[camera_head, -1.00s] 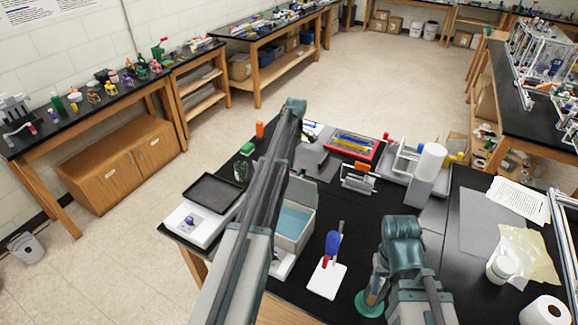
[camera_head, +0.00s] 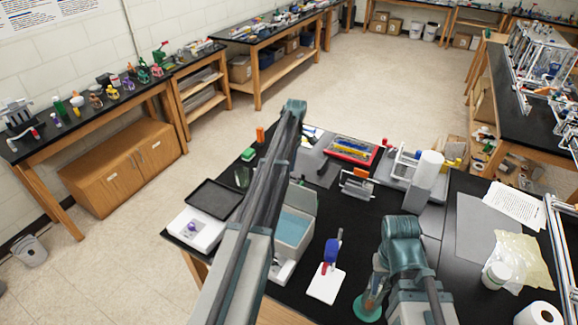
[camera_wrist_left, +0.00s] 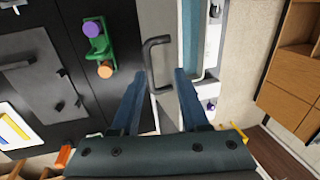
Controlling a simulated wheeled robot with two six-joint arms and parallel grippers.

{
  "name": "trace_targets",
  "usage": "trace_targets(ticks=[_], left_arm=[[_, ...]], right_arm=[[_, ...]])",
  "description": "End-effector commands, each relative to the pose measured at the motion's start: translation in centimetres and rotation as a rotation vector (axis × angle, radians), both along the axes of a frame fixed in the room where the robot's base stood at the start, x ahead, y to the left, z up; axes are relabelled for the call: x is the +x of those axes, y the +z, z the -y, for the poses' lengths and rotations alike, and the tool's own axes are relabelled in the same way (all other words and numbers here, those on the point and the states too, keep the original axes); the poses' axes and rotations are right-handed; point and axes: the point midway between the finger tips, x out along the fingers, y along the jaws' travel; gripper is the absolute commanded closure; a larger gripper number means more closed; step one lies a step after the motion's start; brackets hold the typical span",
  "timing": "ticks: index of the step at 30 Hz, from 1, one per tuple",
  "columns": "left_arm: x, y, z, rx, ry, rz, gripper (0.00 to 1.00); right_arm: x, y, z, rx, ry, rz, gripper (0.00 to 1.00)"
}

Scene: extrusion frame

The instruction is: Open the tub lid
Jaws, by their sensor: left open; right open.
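The tub (camera_head: 277,240) is a grey box at the near left of the black bench, partly behind my left arm. Its light-blue inside shows. A grey lid panel (camera_head: 305,195) seems to stand raised at its far side. In the left wrist view a dark U-shaped handle (camera_wrist_left: 151,62) stands out from a grey panel. My left gripper (camera_wrist_left: 154,80) is open, with the handle between or just beyond its fingertips; contact is unclear. The head view hides it behind the arm. My right gripper (camera_head: 374,288) is open, mostly hidden by its arm, right of the tub.
A red tray (camera_head: 352,149) and small apparatus stand farther back. A green stand with purple and orange knobs (camera_wrist_left: 97,48) is near the left gripper.

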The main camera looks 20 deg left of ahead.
Motion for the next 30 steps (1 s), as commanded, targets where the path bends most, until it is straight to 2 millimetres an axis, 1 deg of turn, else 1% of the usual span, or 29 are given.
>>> trace_targets(ticks=[1, 12, 15, 18, 21, 30], left_arm=[[-2.0, 0.0, 0.8, 0.000, -0.001, 0.000, 0.55], [-10.1, 0.8, 4.5, 0.000, -0.002, 0.000, 0.55], [-11.9, 1.0, 5.4, 0.000, -0.001, 0.000, 0.55], [-13.1, 1.1, 6.0, 0.000, -0.002, 0.000, 0.55], [-13.7, 1.1, 6.3, 0.000, -0.001, 0.000, 0.55], [-13.7, 1.1, 6.3, 0.000, -0.001, 0.000, 0.55]], right_arm=[[0.0, 0.0, 0.0, 0.000, -0.001, 0.000, 0.50], [0.0, 0.8, 0.0, 0.001, -0.006, 0.000, 0.50], [0.0, 1.0, 0.0, 0.001, -0.007, 0.000, 0.50], [0.0, 1.1, 0.0, 0.001, -0.008, 0.001, 0.50], [0.0, 1.1, 0.0, 0.001, -0.008, 0.001, 0.50], [0.0, 1.1, 0.0, 0.001, -0.008, 0.001, 0.50]])
